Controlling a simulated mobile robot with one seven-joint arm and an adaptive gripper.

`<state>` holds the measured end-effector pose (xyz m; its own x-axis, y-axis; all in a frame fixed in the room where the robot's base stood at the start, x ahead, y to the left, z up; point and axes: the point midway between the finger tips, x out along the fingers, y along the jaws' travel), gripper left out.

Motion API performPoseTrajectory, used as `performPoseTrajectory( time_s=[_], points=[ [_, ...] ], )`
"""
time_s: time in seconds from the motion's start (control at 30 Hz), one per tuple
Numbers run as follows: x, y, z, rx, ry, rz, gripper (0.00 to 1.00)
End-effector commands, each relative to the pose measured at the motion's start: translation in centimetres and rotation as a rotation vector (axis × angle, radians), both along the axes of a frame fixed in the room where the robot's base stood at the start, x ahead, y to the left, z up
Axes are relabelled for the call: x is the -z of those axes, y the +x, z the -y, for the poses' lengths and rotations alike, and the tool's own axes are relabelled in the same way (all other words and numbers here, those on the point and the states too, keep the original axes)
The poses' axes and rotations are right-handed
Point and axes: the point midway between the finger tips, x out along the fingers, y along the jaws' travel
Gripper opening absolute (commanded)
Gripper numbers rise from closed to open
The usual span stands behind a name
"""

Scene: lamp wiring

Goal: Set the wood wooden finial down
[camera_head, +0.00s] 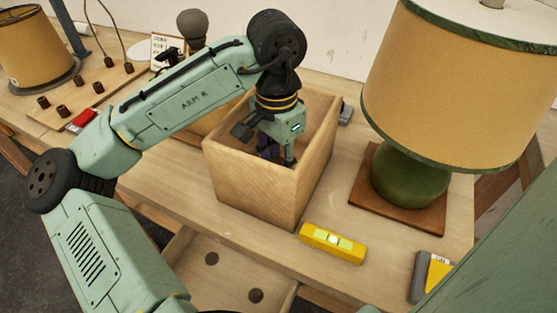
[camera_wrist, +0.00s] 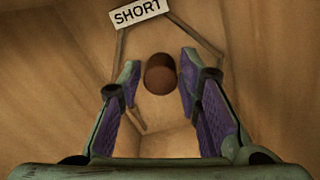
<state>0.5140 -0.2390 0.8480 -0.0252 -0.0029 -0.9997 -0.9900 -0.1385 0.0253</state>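The wooden finial (camera_wrist: 160,74) shows in the wrist view as a small dark brown round piece inside the open wooden box (camera_head: 249,176). It lies between and just beyond my fingertips, with a gap on each side. My gripper (camera_head: 276,150) reaches down into the box, and its purple-padded fingers are spread open; they also show in the wrist view (camera_wrist: 160,85). In the head view the box walls and my gripper hide the finial. I cannot tell whether it stands upright.
A green lamp (camera_head: 410,178) stands right of the box, with a yellow level (camera_head: 333,243) in front. An open drawer (camera_head: 225,275) is below. Several brown pieces (camera_head: 62,111) sit on a board at left.

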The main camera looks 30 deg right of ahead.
Motion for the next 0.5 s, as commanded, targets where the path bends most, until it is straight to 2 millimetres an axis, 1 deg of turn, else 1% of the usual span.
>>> performPoseTrajectory(
  time_s=[0.13, 0.3, 0.5],
  points=[
    [-2.2, 0.1, 0.1, 0.001, -0.003, 0.001, 0.32],
    [-6.1, 0.3, 0.0, -0.003, 0.000, 0.006, 0.32],
    [-9.9, 0.3, 0.0, -0.001, -0.001, 0.003, 0.32]
  ],
)
